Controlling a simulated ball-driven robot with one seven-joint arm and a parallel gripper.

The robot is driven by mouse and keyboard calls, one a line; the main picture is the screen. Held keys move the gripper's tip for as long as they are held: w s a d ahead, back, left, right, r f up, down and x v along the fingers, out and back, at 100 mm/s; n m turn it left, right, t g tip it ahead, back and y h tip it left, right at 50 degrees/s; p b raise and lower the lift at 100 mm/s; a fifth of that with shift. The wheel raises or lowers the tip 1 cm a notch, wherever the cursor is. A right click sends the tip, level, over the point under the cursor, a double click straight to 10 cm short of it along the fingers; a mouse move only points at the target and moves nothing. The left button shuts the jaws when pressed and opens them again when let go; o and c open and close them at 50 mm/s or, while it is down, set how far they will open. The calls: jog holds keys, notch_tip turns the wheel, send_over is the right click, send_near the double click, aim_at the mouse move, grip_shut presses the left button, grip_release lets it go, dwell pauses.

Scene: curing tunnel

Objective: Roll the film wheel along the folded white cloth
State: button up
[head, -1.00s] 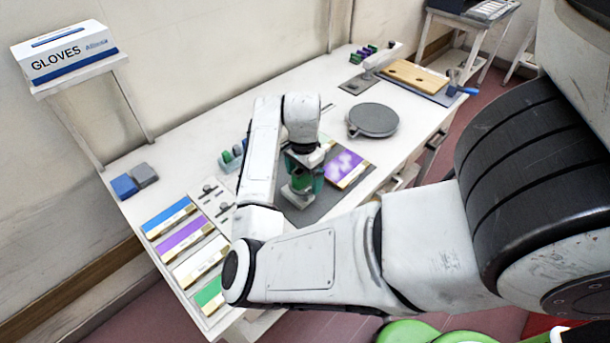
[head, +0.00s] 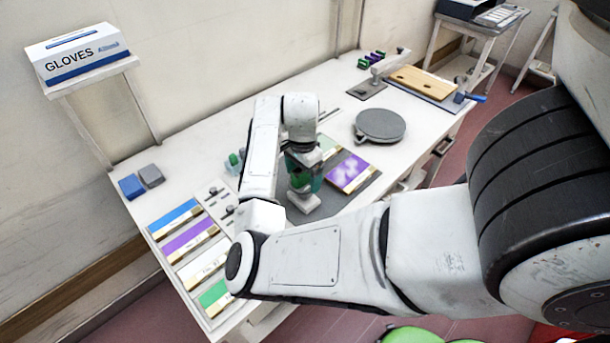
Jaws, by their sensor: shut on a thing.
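My gripper (head: 303,186) points down over the dark grey mat (head: 328,204) in the middle of the bench. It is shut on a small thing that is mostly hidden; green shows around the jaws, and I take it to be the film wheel. Right below the jaws is a small white piece (head: 303,202), which looks like the folded white cloth. I cannot tell whether the held thing touches it. A purple patterned panel (head: 350,172) lies on the mat just right of my gripper.
Blue, purple, white and green sample cards (head: 190,237) lie at the left front. A holder with green pieces (head: 234,161) stands behind my arm. A round grey plate (head: 380,125), a wooden board (head: 424,82) and blue and grey blocks (head: 140,182) sit on the bench. Bare bench lies towards the back.

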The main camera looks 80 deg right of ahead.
jog(key=shift+w+d, duration=0.1)
jog(key=shift+w, duration=0.05)
jog(key=shift+w+d, duration=0.25)
jog(key=shift+w, duration=0.2)
jog(key=shift+w+d, duration=0.5)
jog(key=shift+w, duration=0.25)
jog(key=shift+r, duration=3.5)
